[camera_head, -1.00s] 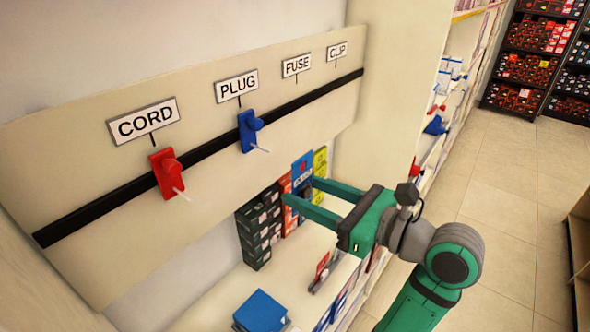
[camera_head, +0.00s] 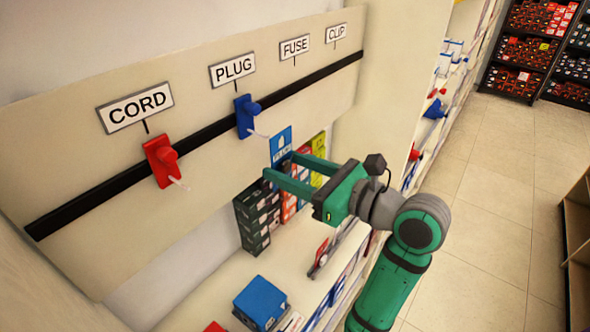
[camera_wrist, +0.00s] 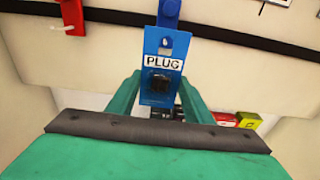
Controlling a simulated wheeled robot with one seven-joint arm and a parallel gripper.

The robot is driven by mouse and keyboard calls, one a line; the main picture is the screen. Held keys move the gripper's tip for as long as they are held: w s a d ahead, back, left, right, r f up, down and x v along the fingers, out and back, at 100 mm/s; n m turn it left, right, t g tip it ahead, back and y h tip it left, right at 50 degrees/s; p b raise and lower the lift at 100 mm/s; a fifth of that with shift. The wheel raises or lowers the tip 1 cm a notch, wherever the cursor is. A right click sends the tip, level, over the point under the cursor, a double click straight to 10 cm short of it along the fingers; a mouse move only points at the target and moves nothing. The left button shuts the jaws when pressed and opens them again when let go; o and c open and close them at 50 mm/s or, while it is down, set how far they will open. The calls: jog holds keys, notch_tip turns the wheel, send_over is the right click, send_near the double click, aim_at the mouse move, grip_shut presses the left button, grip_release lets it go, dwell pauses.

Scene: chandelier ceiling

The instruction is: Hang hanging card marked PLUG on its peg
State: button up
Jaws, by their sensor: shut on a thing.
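The blue hanging card marked PLUG (camera_wrist: 163,75) is upright between my gripper's fingers in the wrist view. In the head view the card (camera_head: 281,142) is partly hidden by my gripper (camera_head: 279,168), which is shut on it. The blue peg (camera_head: 247,117) under the PLUG sign (camera_head: 233,69) has a pale prong pointing out from the panel. The card is below and to the right of this peg in the head view, apart from it. In the wrist view the blue peg (camera_wrist: 169,14) shows just above the card's top.
A red peg (camera_head: 163,161) under the CORD sign (camera_head: 136,107) is on the same black rail (camera_head: 200,138). Boxes (camera_head: 257,217) stand on the shelf below the panel, and a blue box (camera_head: 260,303) lies nearer. The floor (camera_head: 500,190) at right is clear.

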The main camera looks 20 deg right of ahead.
jog(key=shift+f+x, duration=0.15)
jog(key=shift+x, duration=1.5)
jog(key=shift+f+x, duration=0.15)
jog(key=shift+x, duration=1.5)
jog(key=shift+w+f, duration=0.1)
jog(key=shift+w, duration=0.05)
jog(key=shift+a, duration=0.15)
jog(key=o, duration=0.9)
jog(key=shift+d, duration=0.25)
jog(key=shift+c, duration=0.2)
jog(key=shift+s, duration=0.2)
